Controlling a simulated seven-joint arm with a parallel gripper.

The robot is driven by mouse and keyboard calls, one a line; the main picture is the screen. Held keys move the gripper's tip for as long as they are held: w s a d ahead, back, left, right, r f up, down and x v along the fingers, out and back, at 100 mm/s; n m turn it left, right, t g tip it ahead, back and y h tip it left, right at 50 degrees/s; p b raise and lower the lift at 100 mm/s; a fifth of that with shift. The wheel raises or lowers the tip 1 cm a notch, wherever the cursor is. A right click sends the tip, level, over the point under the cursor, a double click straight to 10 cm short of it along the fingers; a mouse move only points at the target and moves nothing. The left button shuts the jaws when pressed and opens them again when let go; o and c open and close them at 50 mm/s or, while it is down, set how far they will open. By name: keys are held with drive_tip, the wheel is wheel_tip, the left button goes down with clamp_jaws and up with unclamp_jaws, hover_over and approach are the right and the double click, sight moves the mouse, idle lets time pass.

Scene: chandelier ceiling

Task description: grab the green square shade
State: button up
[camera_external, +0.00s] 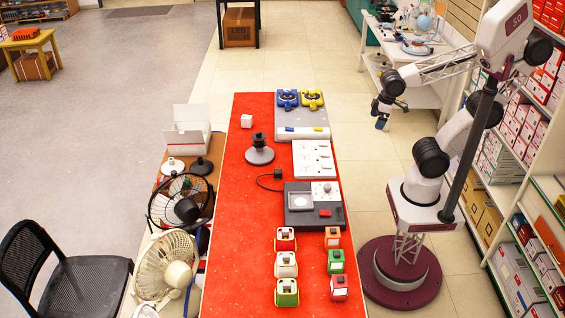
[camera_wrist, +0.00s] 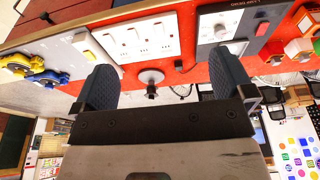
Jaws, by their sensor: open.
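Several small coloured shades stand in two columns at the near end of the red table (camera_external: 245,200). A green squarish shade (camera_external: 336,262) is in the middle of the right column, between a brown-orange one (camera_external: 332,238) and a red one (camera_external: 339,287). Another green shade (camera_external: 287,292) with white is nearest in the left column. My gripper (camera_external: 382,118) is raised off the table's right side, well away from the shades. In the wrist view my gripper (camera_wrist: 166,82) is open, with nothing between its fingers. A bit of green shows at that view's right edge, too cropped to identify.
Blue and yellow devices (camera_external: 300,98), a white socket panel (camera_external: 313,158) and a grey-black panel (camera_external: 314,204) line the table's right side. A dark stand (camera_external: 259,152) is mid-table. Fans (camera_external: 166,265) and a chair (camera_external: 60,270) are left. Shelves stand right.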

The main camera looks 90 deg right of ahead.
drive_tip(key=shift+w, duration=0.1)
drive_tip(key=w+a+r+n+h, duration=0.1)
drive_tip(key=w+a+n+h, duration=0.15)
drive_tip(key=w+n, duration=0.4)
drive_tip(key=w+a+r+n+h, duration=0.1)
drive_tip(key=w+a+n, duration=0.25)
drive_tip(key=w, duration=0.65)
drive_tip(key=w+a+f+n+t+h, duration=0.2)
drive_tip(key=w+a+n+t, duration=0.2)
drive_tip(key=w+a+n, duration=0.7)
drive_tip(key=w+a+f+n+t+y, duration=0.1)
drive_tip(key=w+a+f+n, duration=0.15)
drive_tip(key=a, duration=0.65)
drive_tip(key=w+a+f+n+t, duration=0.1)
drive_tip(key=w+a+n+t, duration=0.15)
drive_tip(key=a, duration=0.65)
drive_tip(key=w+a+f+n+t+y, duration=0.15)
drive_tip(key=w+a, duration=0.25)
drive_tip(key=a, duration=0.5)
drive_tip(key=s+a+f+n+t+y, duration=0.1)
drive_tip(key=a+f+n, duration=0.2)
drive_tip(key=a, duration=0.8)
drive_tip(key=s+a+f+n+t+y, duration=0.1)
drive_tip(key=a+f+n, duration=0.3)
drive_tip(key=a, duration=0.7)
drive_tip(key=shift+s+a+n+y, duration=0.25)
drive_tip(key=shift+s+n+y, duration=0.15)
drive_tip(key=shift+n+y, duration=0.35)
